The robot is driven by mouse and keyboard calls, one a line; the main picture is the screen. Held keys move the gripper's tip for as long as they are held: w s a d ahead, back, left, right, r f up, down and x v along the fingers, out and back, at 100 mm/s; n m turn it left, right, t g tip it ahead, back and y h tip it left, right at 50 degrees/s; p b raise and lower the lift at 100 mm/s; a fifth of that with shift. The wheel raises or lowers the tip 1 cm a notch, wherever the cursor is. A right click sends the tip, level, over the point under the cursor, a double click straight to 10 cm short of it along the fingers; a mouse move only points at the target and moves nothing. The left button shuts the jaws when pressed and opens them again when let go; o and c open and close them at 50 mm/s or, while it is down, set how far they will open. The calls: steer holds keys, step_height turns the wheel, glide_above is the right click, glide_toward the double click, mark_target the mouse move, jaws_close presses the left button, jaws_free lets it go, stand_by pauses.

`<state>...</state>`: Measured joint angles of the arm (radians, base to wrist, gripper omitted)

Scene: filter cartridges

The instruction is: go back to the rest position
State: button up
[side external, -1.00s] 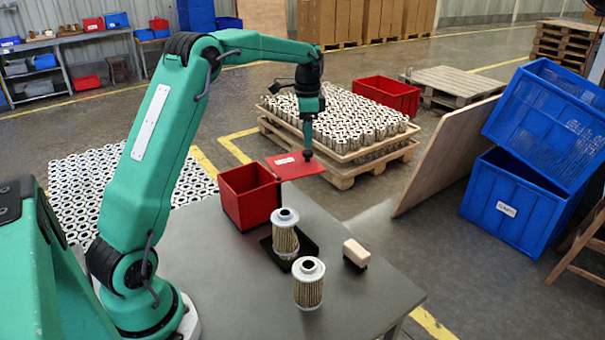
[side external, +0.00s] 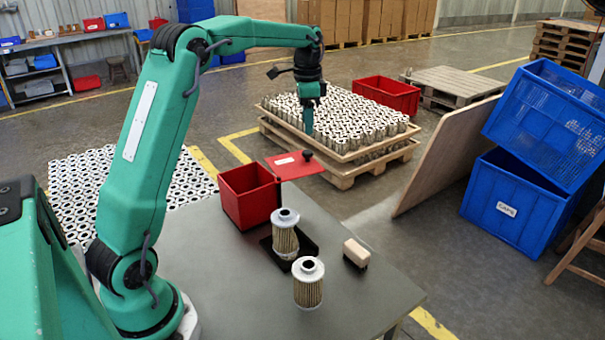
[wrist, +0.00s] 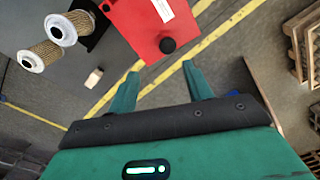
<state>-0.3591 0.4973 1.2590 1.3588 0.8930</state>
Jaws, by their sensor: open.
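My gripper (side external: 308,128) is open and empty, above and apart from a red lid (side external: 290,166) with a black knob (side external: 307,154). The lid lies open beside the red box (side external: 246,196), whose inside shows from above. In the wrist view my two green fingers (wrist: 162,70) are spread apart. The lid (wrist: 133,22) and its knob (wrist: 168,45) show just beyond the fingertips. One filter cartridge (side external: 285,232) stands upright in a black tray (side external: 309,249). Another cartridge (side external: 308,288) stands on the table in front of it.
A small beige-topped block (side external: 356,252) sits right of the tray on the grey table (side external: 375,300). Behind the table, a pallet tray (side external: 375,153) holds many cartridges. A leaning board (side external: 445,155) and blue crates (side external: 515,205) stand at right. The air around my gripper looks clear.

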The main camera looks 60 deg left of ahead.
steer(key=s+d+r+n+t, duration=0.2)
steer(key=s+d+r, duration=0.1)
steer(key=s+d, duration=0.6)
steer(key=s+d+r+n+t, duration=0.2)
steer(key=s+d+r, duration=0.1)
steer(key=s+d, duration=0.55)
steer(key=s+d+f+n+t, duration=0.1)
steer(key=s+f, duration=0.4)
steer(key=s, duration=0.5)
steer(key=shift+n, duration=0.6)
